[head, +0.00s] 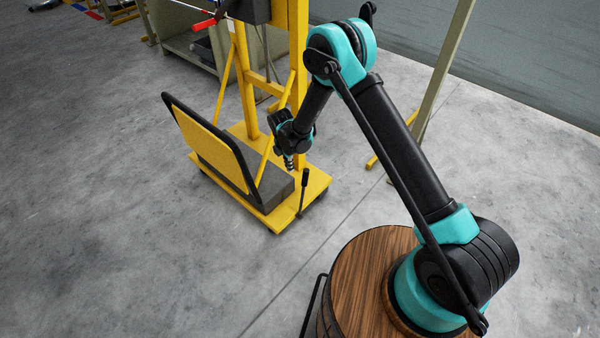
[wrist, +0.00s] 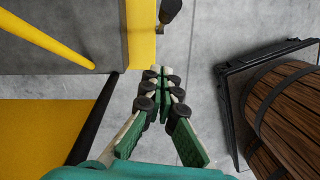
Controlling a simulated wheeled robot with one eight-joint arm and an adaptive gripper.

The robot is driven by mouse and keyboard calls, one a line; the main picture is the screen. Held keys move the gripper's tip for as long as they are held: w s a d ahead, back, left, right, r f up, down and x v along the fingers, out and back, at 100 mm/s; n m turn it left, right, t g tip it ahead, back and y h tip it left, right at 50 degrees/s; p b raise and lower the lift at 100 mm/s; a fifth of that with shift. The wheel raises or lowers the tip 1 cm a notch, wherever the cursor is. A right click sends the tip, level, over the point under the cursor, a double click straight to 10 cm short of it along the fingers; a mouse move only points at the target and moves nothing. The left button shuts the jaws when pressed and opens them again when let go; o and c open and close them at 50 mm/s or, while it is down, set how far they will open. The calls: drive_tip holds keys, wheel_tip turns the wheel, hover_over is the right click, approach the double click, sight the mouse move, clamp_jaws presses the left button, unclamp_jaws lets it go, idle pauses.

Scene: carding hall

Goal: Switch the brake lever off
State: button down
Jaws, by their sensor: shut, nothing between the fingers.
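A slim black lever (head: 304,190), which I take for the brake lever, stands nearly upright at the front right edge of the yellow wheeled base (head: 317,184). In the wrist view its dark thick end (wrist: 171,10) shows at the top, cut off by the frame. My gripper (head: 289,163) hangs above the base, left of and higher than the lever in the head view. In the wrist view my gripper (wrist: 160,76) has its fingertips together and empty, below the lever's end and apart from it in the picture.
A yellow panel with a black rim (head: 210,145) leans left of my gripper, beside a grey block (head: 274,186). A yellow post (head: 298,70) rises behind, with a red-handled lever (head: 204,24) higher up. The grey floor (head: 130,240) in front is clear.

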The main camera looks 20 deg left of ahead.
drive_tip(key=w+d+f, duration=0.3)
drive_tip(key=w+f, duration=0.1)
drive_tip(key=f, duration=0.6)
drive_tip(key=w+d+f+g, duration=0.1)
drive_tip(key=w+d, duration=0.2)
drive_tip(key=w, duration=0.4)
drive_tip(key=shift+w+f+y, duration=0.15)
drive_tip(key=shift+w+y, duration=0.05)
drive_tip(key=shift+y, duration=0.2)
drive_tip(key=shift+d, duration=0.15)
